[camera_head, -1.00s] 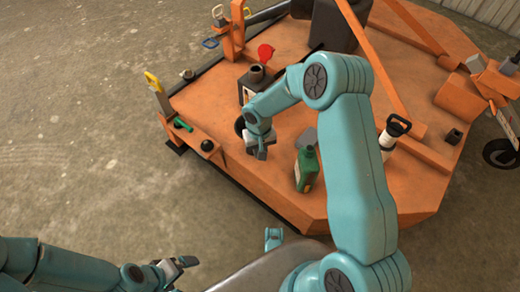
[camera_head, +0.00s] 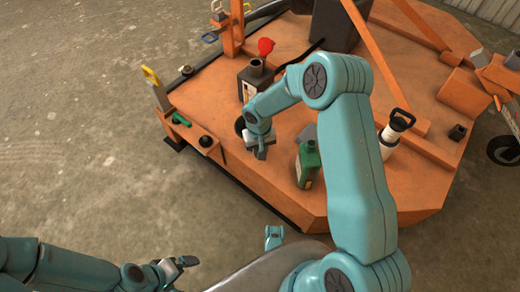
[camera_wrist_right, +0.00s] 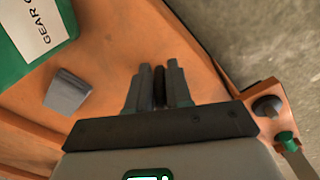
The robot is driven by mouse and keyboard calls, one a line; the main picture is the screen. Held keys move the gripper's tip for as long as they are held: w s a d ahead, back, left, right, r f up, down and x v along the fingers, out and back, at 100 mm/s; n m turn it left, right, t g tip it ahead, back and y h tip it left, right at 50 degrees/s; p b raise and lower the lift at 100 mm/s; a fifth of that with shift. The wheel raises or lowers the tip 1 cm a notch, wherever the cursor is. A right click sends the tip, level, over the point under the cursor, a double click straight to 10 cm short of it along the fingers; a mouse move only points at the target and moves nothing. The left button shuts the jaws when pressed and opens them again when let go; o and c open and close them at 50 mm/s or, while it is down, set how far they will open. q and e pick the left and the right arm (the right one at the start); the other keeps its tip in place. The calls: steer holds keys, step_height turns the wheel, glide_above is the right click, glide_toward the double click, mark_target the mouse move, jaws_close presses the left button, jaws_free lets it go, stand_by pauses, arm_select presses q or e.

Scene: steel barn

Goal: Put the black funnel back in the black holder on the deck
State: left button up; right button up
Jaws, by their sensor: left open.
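My right gripper (camera_head: 261,152) points down above the front of the orange deck (camera_head: 225,105). In the right wrist view its two grey fingers (camera_wrist_right: 158,82) stand close together with a narrow dark piece between them. I cannot tell whether that piece is the funnel or part of the gripper. A dark cup-like piece (camera_head: 256,67) sits on top of a black jug at the back; I cannot tell if it is the funnel. A small black open-topped cup (camera_head: 457,131), possibly the holder, stands at the deck's right. My left gripper (camera_head: 188,262) is open, low over the floor.
A green jug (camera_head: 307,166) stands right of my right gripper, beside a small grey block (camera_wrist_right: 67,92). A white cylinder with a black handle (camera_head: 398,125) stands further right. A black knob (camera_head: 206,141) is at the deck's left corner. Bare concrete lies left.

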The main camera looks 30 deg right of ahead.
steer(key=o, duration=0.4)
steer(key=shift+r+p, duration=0.5)
steer(key=shift+r, duration=0.45)
arm_select(q)
step_height(320, 180, up, 6)
steer(key=p, duration=0.5)
arm_select(e)
steer(key=r, duration=1.4)
steer(key=shift+a+r, duration=0.2)
steer(key=shift+r, duration=0.05)
arm_select(q)
step_height(320, 180, up, 4)
steer(key=p, duration=0.3)
steer(key=shift+f+p, duration=0.2)
steer(key=shift+p, duration=0.1)
arm_select(e)
step_height(320, 180, up, 5)
